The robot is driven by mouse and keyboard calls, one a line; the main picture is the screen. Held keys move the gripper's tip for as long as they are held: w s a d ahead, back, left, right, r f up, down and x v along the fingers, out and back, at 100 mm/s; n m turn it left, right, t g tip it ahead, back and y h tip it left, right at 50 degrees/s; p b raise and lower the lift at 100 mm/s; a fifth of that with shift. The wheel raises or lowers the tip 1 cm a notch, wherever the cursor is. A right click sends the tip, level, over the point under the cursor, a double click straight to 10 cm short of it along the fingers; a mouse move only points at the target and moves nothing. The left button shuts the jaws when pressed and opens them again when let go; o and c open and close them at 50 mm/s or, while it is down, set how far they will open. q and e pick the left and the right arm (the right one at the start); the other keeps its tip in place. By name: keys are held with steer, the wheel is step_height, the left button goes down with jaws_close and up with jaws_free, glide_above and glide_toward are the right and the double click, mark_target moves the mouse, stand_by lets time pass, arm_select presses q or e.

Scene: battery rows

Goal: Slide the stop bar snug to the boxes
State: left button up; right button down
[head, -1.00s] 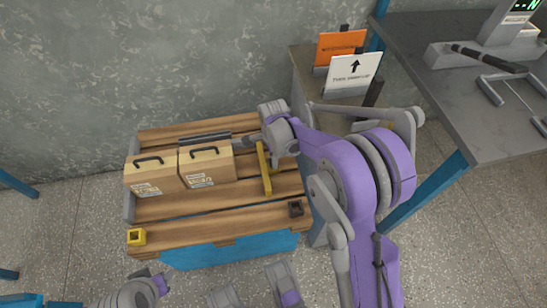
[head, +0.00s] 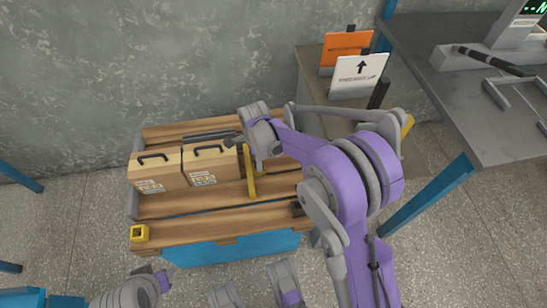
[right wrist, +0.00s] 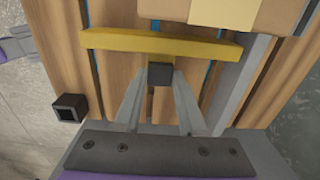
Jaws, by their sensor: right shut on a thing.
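Two tan cardboard boxes with black handles, a left box (head: 156,178) and a right box (head: 211,171), stand side by side on the wooden slatted pallet (head: 190,232). The yellow stop bar (head: 251,185) lies just right of the right box; it also shows in the right wrist view (right wrist: 200,46), close beside a box (right wrist: 270,16). I cannot tell whether bar and box touch. My right gripper (right wrist: 160,76) is shut on the bar's small dark grip block. In the head view the wrist hides the bar's far end.
A yellow square socket (head: 139,233) sits at the pallet's front left corner, a dark one (right wrist: 70,107) at another corner. A grey end wall (head: 133,190) bounds the left side. Orange (head: 345,45) and white (head: 360,78) signs and a grey table (head: 450,90) stand right.

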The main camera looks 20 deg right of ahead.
mark_target(251, 166)
steer(key=a, duration=0.2)
steer(key=shift+w+a, duration=0.3)
steer(key=shift+w, duration=0.05)
steer(key=shift+c, duration=2.4)
jaws_free()
step_height(251, 166, up, 11)
steer(key=p, duration=0.2)
steer(key=shift+p, duration=0.35)
steer(key=shift+f, duration=0.1)
